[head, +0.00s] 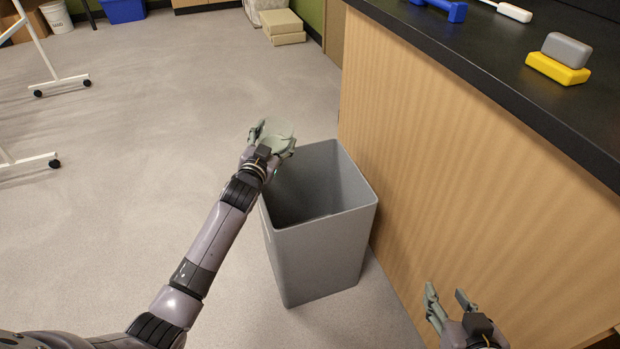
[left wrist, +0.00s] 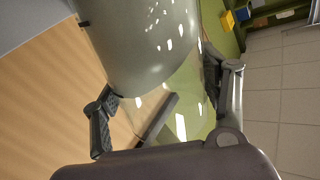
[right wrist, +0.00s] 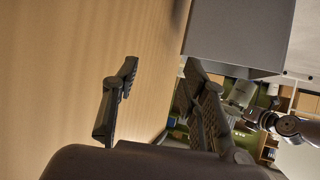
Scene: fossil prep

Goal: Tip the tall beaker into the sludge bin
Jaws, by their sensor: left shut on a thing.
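The grey sludge bin (head: 322,255) stands upright and open on the floor beside the wooden counter front. Its inside looks empty where I can see it. My left gripper (head: 272,137) is shut on the pale, translucent tall beaker (head: 279,128), at the bin's far left rim. The beaker fills much of the left wrist view (left wrist: 145,45), with a finger on each side; I cannot tell its exact tilt or what is in it. My right gripper (head: 447,295) is open and empty near the counter front. The bin also shows in the right wrist view (right wrist: 240,35).
The black countertop (head: 500,65) holds a grey block (head: 567,50) on a yellow block (head: 557,69), plus a blue item (head: 447,10) and a white item (head: 514,12). A white wheeled stand (head: 50,75) is at left. The floor left of the bin is clear.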

